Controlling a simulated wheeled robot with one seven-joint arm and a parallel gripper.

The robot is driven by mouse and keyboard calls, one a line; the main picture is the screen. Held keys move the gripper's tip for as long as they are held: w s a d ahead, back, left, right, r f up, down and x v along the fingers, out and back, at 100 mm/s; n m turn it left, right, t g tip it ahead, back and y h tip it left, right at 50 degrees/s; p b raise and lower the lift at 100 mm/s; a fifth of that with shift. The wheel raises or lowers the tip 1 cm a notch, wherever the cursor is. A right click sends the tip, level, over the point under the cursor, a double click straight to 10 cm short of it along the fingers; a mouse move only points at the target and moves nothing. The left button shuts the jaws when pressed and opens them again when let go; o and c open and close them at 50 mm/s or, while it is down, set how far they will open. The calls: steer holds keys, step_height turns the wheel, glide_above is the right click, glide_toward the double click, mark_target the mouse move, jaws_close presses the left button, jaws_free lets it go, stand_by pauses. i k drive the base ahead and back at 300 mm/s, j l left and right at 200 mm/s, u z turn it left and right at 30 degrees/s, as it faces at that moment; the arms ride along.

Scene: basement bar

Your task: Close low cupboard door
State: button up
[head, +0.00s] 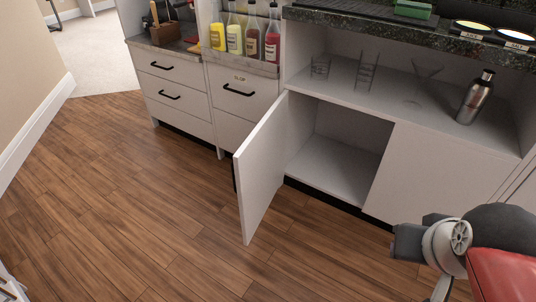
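The low cupboard door (262,168) is white and stands open, swung out toward me over the wooden floor, with its hinge side at the left of the opening. The low cupboard (335,163) behind it shows an empty lower compartment. A closed white panel (437,176) covers the part to the right of the opening. Part of my arm shows at the lower right, apart from the door. My gripper's fingertips are not visible.
An open shelf (400,101) above holds glasses and a steel shaker (475,97). Bottles (252,38) stand above drawers (172,92) at the left. The wooden floor (130,200) left of the door is clear. A wall with a white baseboard (36,127) bounds the left.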

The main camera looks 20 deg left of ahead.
mark_target(257, 166)
steer(key=i+j+z, duration=0.15)
steer(key=j, duration=0.45)
steer(key=i+j+z, duration=0.1)
steer(key=j, duration=0.5)
steer(key=i+j+z, duration=0.15)
steer(key=j, duration=0.5)
steer(key=j+z, duration=0.1)
steer(key=j, duration=0.5)
steer(key=j+z, duration=0.2)
steer(key=j, duration=0.2)
steer(key=k+j+z, duration=0.15)
steer(key=j, duration=0.25)
steer(key=j+z, duration=0.2)
steer(key=j, duration=0.2)
steer(key=k+j+z, duration=0.2)
steer(key=j, duration=0.15)
steer(key=i, duration=0.05)
